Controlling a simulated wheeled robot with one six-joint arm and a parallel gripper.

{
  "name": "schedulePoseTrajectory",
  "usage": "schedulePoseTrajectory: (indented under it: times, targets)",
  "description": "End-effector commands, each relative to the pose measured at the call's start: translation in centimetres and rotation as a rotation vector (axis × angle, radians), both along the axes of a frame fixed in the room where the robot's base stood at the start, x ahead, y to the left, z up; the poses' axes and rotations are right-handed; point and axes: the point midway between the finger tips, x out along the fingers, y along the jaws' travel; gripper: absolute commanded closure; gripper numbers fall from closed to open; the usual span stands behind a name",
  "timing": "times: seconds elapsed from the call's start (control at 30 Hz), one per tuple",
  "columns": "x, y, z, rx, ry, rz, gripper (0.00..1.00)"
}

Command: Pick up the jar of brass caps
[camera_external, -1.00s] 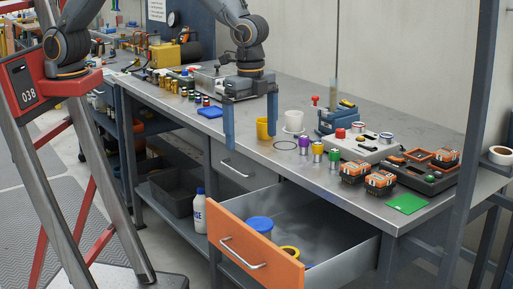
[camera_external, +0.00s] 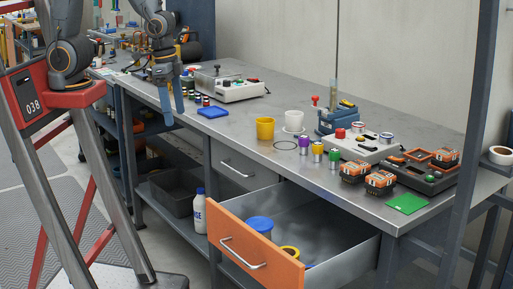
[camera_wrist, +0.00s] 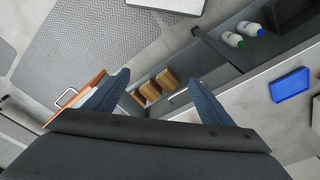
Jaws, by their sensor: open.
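I cannot pick out a jar of brass caps for certain. Three small jars with purple (camera_external: 304,146), orange-yellow (camera_external: 317,152) and green (camera_external: 334,159) tops stand near the bench's front edge. My gripper (camera_external: 172,117) is open and empty, its blue fingers pointing down at the bench's front edge, left of the blue tray (camera_external: 212,112) and well away from those jars. In the wrist view, my gripper (camera_wrist: 157,80) has both fingers spread, with shelf and floor beyond them. A blue-lidded tub (camera_external: 260,225) stands in the open drawer.
The orange-fronted drawer (camera_external: 250,250) sticks out below the bench. A yellow cup (camera_external: 265,128), white cup (camera_external: 294,120) and grey control box (camera_external: 228,88) stand on the bench. In the wrist view, bottles (camera_wrist: 232,40) and brown boxes (camera_wrist: 167,78) sit below.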

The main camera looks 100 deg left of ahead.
Motion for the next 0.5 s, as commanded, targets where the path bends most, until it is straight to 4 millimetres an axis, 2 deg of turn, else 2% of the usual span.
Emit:
schedulePoseTrajectory:
  times: [0.27, 0.37, 0.5]
  targets:
    - [0.4, -0.1, -0.1, 0.002, 0.002, -0.013, 0.24]
    - [1.9, -0.6, -0.4, 0.012, 0.011, -0.077, 0.24]
    - [6.6, -2.4, -1.7, 0.041, 0.038, -0.280, 0.24]
